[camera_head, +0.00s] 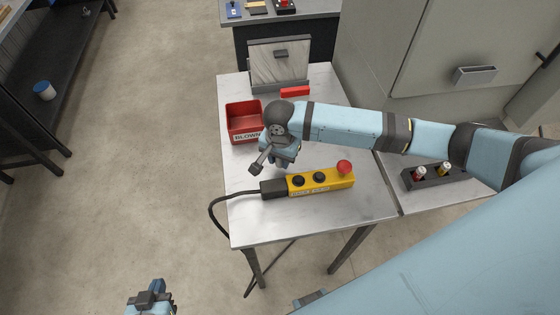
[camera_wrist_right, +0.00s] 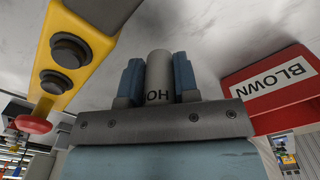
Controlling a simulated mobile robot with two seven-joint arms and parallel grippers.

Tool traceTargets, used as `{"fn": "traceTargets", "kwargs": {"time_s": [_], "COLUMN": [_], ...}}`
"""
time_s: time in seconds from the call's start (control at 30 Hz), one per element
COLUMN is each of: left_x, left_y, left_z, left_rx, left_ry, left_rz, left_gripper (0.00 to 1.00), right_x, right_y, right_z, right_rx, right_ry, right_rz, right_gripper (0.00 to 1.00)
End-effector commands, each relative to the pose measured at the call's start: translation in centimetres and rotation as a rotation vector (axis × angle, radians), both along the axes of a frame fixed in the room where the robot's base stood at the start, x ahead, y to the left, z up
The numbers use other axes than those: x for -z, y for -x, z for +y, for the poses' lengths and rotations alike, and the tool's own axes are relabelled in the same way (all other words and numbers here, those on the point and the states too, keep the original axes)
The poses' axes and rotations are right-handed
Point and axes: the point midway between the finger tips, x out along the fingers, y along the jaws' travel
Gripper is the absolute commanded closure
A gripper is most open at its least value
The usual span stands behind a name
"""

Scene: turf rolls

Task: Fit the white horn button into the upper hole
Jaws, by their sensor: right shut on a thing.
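My right gripper (camera_head: 284,160) is over the table, just behind the yellow control box. In the right wrist view its two blue fingers (camera_wrist_right: 157,80) are shut on a pale cylinder marked with letters, the white horn button (camera_wrist_right: 159,78); its far end is not clear. The yellow control box (camera_head: 335,182) lies below and apart from it, with two dark round fittings (camera_head: 298,181) (camera_head: 319,177) and a red mushroom knob (camera_head: 344,167). I cannot tell whether the dark fittings are holes. My left gripper (camera_head: 150,297) is low at the bottom left edge, away from the table.
A red bin (camera_head: 246,136) labelled BLOWN stands behind my right gripper. A panel (camera_head: 280,64) stands at the back, near a red block (camera_head: 295,91). A black cable (camera_head: 222,200) leaves the box leftward.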

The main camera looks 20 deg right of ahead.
Motion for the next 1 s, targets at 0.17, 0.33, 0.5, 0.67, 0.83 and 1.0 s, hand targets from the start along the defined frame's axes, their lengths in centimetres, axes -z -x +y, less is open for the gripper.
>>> {"fn": "traceTargets", "kwargs": {"time_s": [0.17,0.33,0.5,0.67,0.83,1.0], "left_x": [0.1,0.2,0.2,0.2,0.2,0.1], "left_y": [0.0,0.0,0.0,0.0,0.0,0.0], "left_z": [0.0,0.0,-0.1,-0.1,-0.1,-0.1], "left_rx": [0.000,0.000,0.001,0.001,0.001,0.001], "left_ry": [0.000,0.001,0.002,0.002,0.002,0.002], "left_rz": [0.001,0.001,0.001,0.001,0.001,0.001], "left_gripper": [1.00,1.00,1.00,1.00,1.00,1.00], "right_x": [-4.0,-8.6,-12.5,-15.3,-16.9,-17.5], "right_y": [-0.1,-0.1,-0.1,-0.1,-0.1,-0.1], "right_z": [0.0,0.1,0.1,0.1,0.1,0.0], "right_rx": [0.000,-0.001,0.000,0.000,0.000,0.000], "right_ry": [-0.002,-0.003,-0.003,-0.003,-0.001,-0.001], "right_rz": [-0.005,-0.006,-0.004,-0.003,-0.003,-0.001], "right_gripper": [0.99,0.99,0.99,0.99,0.99,0.99]}}
